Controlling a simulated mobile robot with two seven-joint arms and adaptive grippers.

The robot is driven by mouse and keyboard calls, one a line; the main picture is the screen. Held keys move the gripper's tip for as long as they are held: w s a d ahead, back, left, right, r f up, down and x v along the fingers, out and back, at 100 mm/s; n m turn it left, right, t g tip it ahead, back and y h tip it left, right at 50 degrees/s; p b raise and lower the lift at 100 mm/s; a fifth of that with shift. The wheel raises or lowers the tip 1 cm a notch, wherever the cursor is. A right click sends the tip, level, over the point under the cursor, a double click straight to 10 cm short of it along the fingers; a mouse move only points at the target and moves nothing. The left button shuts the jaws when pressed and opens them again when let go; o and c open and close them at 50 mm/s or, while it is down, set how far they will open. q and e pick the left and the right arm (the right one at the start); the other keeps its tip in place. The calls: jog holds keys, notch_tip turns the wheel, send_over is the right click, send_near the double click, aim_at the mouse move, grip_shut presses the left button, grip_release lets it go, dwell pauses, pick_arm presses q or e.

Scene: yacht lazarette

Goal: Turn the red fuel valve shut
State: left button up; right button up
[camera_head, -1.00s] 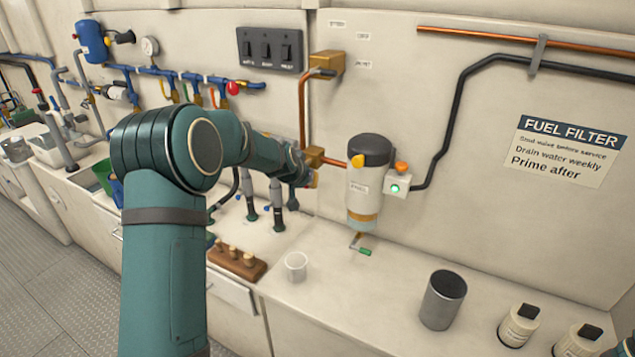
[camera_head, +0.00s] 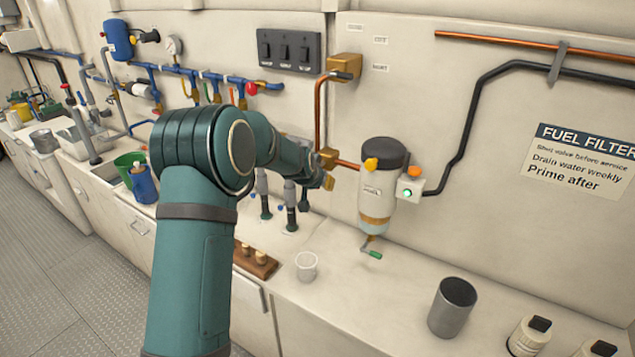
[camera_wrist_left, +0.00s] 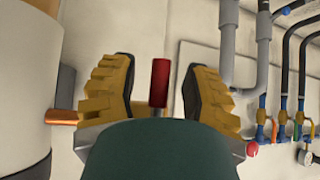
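The red valve handle (camera_wrist_left: 160,82) stands upright between the fingers of my left gripper in the left wrist view. The fingers (camera_wrist_left: 158,70) are spread, with a visible gap on each side of the handle. In the head view my left gripper (camera_head: 318,178) is by the brass fitting (camera_head: 328,158) on the copper fuel line, left of the fuel filter (camera_head: 378,190). The red handle is hidden there behind my arm and gripper. My right gripper is not in view.
The white filter housing (camera_wrist_left: 25,80) and a copper pipe (camera_wrist_left: 62,116) are close on the left in the wrist view.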

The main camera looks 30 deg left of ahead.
pick_arm(q)
jog(key=v, duration=1.2)
dwell(0.6)
